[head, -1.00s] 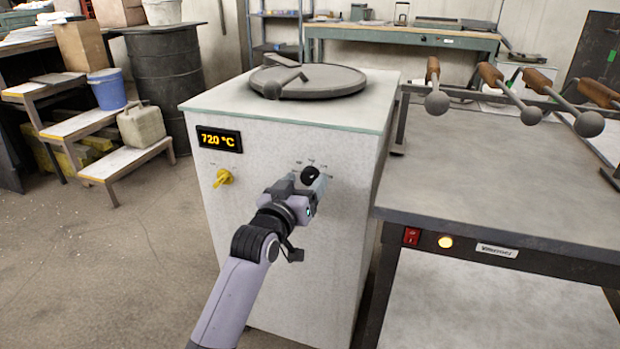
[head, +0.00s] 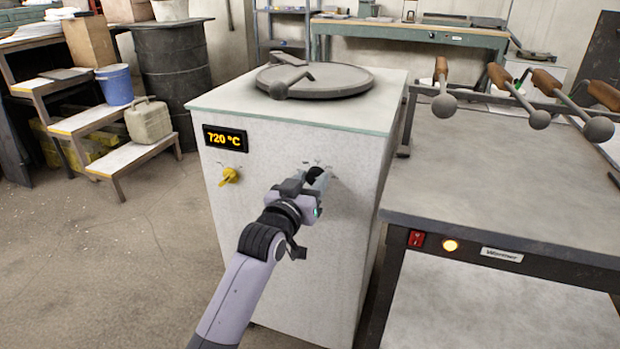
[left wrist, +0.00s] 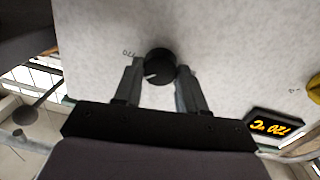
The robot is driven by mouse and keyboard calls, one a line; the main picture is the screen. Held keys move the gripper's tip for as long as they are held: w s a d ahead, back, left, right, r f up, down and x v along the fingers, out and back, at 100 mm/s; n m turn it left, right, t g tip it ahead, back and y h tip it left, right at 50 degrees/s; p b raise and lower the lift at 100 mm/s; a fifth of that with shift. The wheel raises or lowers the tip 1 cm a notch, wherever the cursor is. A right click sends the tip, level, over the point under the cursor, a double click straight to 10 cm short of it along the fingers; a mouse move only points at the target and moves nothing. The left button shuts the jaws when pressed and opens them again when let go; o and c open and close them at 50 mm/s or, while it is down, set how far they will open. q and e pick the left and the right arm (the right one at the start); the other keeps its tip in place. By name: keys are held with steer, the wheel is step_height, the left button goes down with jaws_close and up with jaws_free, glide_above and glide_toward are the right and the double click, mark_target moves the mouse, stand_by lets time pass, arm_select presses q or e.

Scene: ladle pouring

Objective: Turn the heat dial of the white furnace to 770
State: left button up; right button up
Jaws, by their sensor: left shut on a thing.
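The white furnace (head: 270,235) stands in the middle of the head view. Its display (head: 225,138) reads 720 °C, and the display shows upside down in the left wrist view (left wrist: 270,127). The black heat dial (left wrist: 159,65) is on the front panel, with a white pointer line and a "770" mark beside it in the left wrist view. My left gripper (left wrist: 158,77) is shut on the dial, one finger on each side. In the head view my left gripper (head: 312,180) mostly hides the dial. My right gripper is not in view.
A yellow knob (head: 229,176) sits on the panel left of the dial. A round lid (head: 330,82) lies on the furnace top. A grey table (head: 510,190) with a red switch (head: 416,239) and several wooden-handled ladles stands close on the right. The floor at left is open.

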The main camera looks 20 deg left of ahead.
arm_select(q)
steer(key=shift+r+m+p, duration=0.2)
steer(key=shift+m+p, duration=0.2)
steer(key=shift+p, duration=0.05)
steer(key=shift+m+p, duration=0.8)
steer(key=shift+p, duration=0.15)
steer(key=shift+m+p, duration=1.3)
steer(key=shift+m, duration=0.2)
steer(key=shift+d+f+m+p, duration=0.1)
steer(key=shift+m+p, duration=0.5)
steer(key=shift+m, duration=0.5)
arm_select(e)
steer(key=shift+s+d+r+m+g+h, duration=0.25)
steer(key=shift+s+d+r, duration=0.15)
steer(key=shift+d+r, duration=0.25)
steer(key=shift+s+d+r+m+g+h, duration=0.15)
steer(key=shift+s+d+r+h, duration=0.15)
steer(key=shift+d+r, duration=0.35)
arm_select(q)
steer(key=o, duration=1.1)
steer(key=shift+g+y, duration=0.3)
steer(key=shift+c, duration=0.2)
